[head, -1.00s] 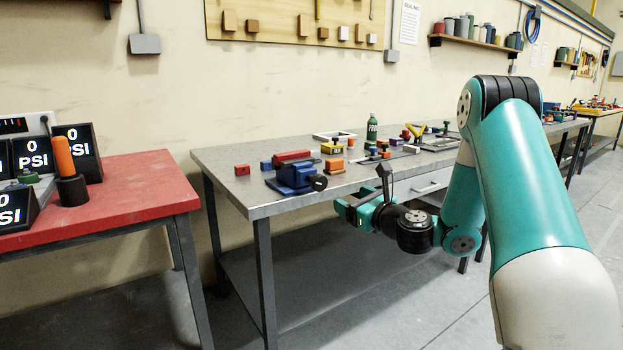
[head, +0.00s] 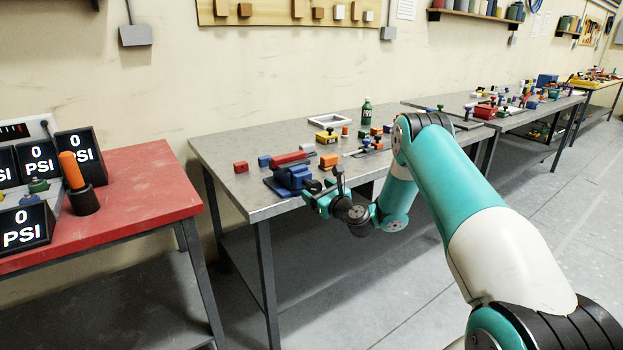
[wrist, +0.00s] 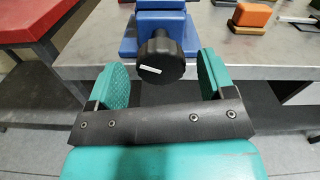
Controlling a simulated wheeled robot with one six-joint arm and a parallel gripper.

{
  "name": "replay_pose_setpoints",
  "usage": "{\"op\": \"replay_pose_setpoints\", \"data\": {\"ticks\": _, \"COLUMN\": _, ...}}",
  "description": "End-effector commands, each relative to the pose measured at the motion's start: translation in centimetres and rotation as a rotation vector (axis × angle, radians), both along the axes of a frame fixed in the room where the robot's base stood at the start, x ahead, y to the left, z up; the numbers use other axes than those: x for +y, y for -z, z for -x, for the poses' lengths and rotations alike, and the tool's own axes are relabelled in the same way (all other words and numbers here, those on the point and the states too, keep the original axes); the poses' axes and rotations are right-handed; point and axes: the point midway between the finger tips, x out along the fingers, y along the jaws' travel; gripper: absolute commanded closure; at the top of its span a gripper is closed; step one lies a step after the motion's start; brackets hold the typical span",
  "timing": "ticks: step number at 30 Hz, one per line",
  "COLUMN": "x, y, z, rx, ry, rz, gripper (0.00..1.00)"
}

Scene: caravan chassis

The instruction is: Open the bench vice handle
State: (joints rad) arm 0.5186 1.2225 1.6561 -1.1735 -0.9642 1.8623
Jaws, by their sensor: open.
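The blue bench vice (head: 290,181) sits at the near left corner of the grey metal bench. It also shows at the top of the wrist view (wrist: 160,25). Its black knob handle (wrist: 160,57) faces my gripper and bears a white mark. My gripper (wrist: 163,78) is open and empty, with one teal finger on each side of the knob in the wrist view. In the head view my gripper (head: 312,197) is at the bench's front edge, partly hiding the knob.
A red table (head: 140,190) with PSI displays (head: 38,158) stands at left. Floor in front is clear.

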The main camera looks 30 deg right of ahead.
Motion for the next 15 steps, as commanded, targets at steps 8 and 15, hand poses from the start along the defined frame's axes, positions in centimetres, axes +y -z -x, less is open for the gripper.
{"op": "replay_pose_setpoints", "data": {"ticks": 8, "x": 0.1, "y": 0.0, "z": -2.6, "rx": 0.0, "ry": 0.0, "rz": -0.001, "gripper": 0.24}}
{"op": "replay_pose_setpoints", "data": {"ticks": 15, "x": 0.0, "y": 0.1, "z": -2.8, "rx": 0.001, "ry": 0.001, "rz": -0.001, "gripper": 0.24}}
